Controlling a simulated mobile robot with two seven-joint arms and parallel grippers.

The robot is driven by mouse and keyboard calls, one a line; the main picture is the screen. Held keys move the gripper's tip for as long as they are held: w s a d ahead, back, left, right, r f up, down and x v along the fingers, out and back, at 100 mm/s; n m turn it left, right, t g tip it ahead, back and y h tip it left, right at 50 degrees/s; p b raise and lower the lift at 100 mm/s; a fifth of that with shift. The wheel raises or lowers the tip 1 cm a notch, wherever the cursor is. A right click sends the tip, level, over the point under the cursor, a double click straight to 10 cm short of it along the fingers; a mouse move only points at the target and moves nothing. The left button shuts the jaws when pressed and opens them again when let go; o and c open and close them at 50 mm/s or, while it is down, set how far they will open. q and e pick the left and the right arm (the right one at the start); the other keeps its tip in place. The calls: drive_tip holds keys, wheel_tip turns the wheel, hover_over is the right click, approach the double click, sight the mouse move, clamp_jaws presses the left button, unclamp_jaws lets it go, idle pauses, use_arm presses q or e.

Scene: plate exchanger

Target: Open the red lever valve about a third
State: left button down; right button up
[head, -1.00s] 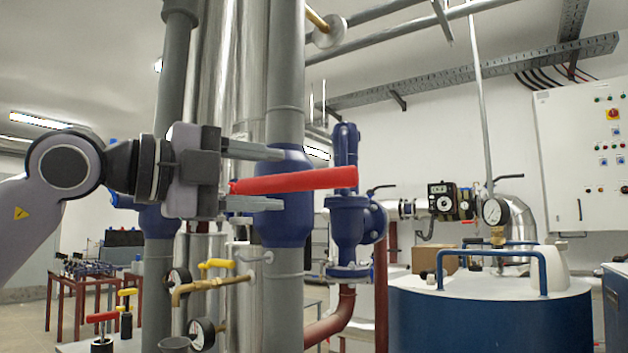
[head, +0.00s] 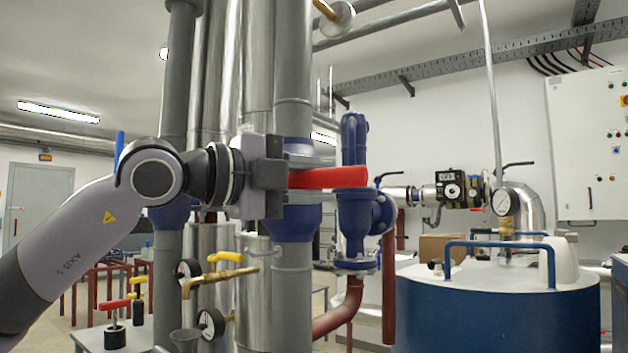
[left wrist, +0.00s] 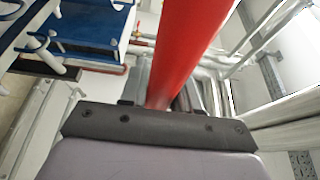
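The red lever (head: 345,177) lies nearly level across the head view, in front of a blue valve body (head: 292,222) on a grey vertical pipe. In the left wrist view the lever (left wrist: 185,45) runs from the top edge down to the dark gripper body; the fingers cannot be made out there. My right gripper is not in view.
Gauges and a yellow-handled brass tap (head: 215,280) are below my left wrist. A blue tank (head: 495,310) with rails is at right. A control cabinet (head: 590,150) hangs on the wall.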

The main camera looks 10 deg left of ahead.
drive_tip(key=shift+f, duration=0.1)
use_arm(q)
wheel_tip(320, 180, up, 7)
drive_tip(key=a+n+t+b, duration=0.2)
drive_tip(key=n+b, duration=0.3)
drive_tip(key=n, duration=0.1)
drive_tip(key=shift+w+r+h, duration=0.2)
drive_tip(key=shift+w+h, duration=0.1)
drive_tip(key=shift+h, duration=0.1)
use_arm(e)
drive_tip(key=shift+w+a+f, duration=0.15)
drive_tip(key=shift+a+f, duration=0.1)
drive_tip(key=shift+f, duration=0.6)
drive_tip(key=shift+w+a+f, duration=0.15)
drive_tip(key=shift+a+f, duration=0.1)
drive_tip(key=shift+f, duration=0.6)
use_arm(q)
drive_tip(key=c, duration=0.9)
unclamp_jaws()
drive_tip(key=shift+d+f, duration=0.1)
drive_tip(key=shift+f, duration=0.05)
drive_tip(key=shift+b, duration=0.3)
